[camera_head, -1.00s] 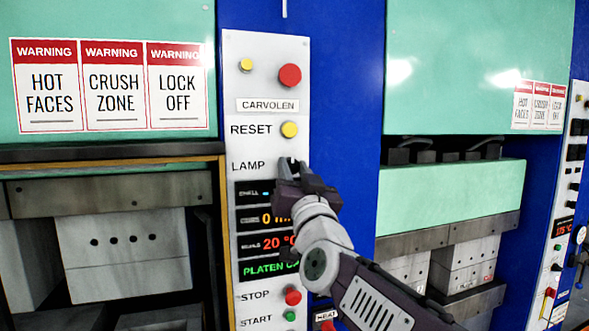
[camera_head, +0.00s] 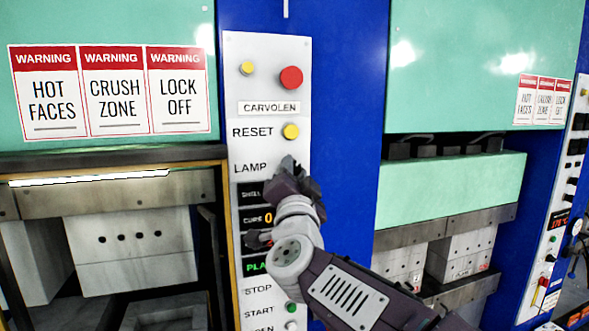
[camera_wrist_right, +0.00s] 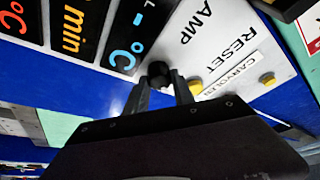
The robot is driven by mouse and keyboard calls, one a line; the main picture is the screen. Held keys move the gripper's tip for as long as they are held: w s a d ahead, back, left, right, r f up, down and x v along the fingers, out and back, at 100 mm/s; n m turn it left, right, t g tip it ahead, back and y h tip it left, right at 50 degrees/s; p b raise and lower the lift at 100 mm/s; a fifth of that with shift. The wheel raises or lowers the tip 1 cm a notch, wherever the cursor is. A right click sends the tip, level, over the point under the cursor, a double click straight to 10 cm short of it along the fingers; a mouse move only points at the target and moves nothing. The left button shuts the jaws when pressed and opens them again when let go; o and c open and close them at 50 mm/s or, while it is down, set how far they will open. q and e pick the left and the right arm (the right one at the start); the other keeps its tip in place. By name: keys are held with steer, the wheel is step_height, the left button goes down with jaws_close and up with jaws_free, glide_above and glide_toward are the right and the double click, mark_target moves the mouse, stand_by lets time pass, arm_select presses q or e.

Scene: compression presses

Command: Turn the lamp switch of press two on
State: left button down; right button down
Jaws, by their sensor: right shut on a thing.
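The white control panel (camera_head: 270,55) has a LAMP label (camera_head: 250,168). My right gripper (camera_head: 287,168) is at the panel just right of that label and hides the switch there in the head view. In the right wrist view my right gripper (camera_wrist_right: 165,90) is shut on a small black switch knob (camera_wrist_right: 158,70) beside the LAMP lettering. A lamp strip (camera_head: 90,178) glows white across the opening of the press left of the panel. My left gripper is not in view.
A yellow RESET button (camera_head: 290,131) sits just above my right gripper, with a red button (camera_head: 291,78) higher up. Displays and the START button (camera_head: 291,307) are below, partly behind my arm. Another press (camera_head: 450,190) stands on the right.

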stand_by(0.4)
steer(key=c, duration=1.1)
jaws_free()
steer(key=shift+o, duration=0.2)
steer(key=shift+w, duration=0.1)
steer(key=b+v, duration=0.4)
steer(key=v, duration=0.5)
steer(key=shift+a, duration=0.1)
